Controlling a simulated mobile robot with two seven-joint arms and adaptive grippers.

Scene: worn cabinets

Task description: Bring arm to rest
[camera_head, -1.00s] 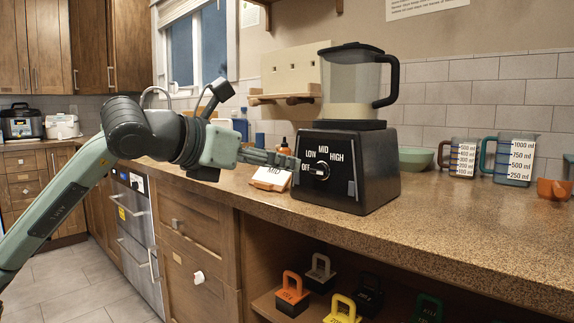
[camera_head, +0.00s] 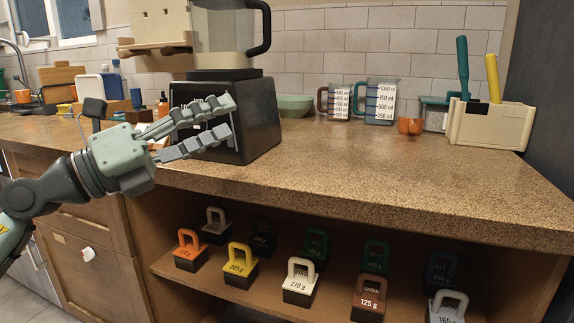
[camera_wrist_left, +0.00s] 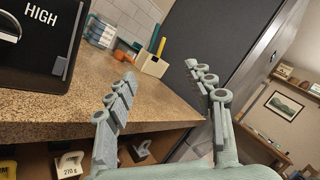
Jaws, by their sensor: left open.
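My left gripper (camera_head: 232,117) is open and empty, in front of the blender's black base (camera_head: 262,128) at the counter's front edge. Its fingers hide most of the base's front and dial. I cannot tell from the head view whether they touch it. In the left wrist view the open fingers (camera_wrist_left: 168,85) point over the counter, with the blender base (camera_wrist_left: 35,45) at the left, its dial partly in frame and the word HIGH showing. My right gripper is not in view.
The stone counter (camera_head: 360,170) is clear to the right of the blender. Measuring cups (camera_head: 380,102), a green bowl (camera_head: 295,106) and a beige utensil box (camera_head: 488,125) stand at its back. Several labelled weights, one white (camera_head: 300,285), sit on the shelf below.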

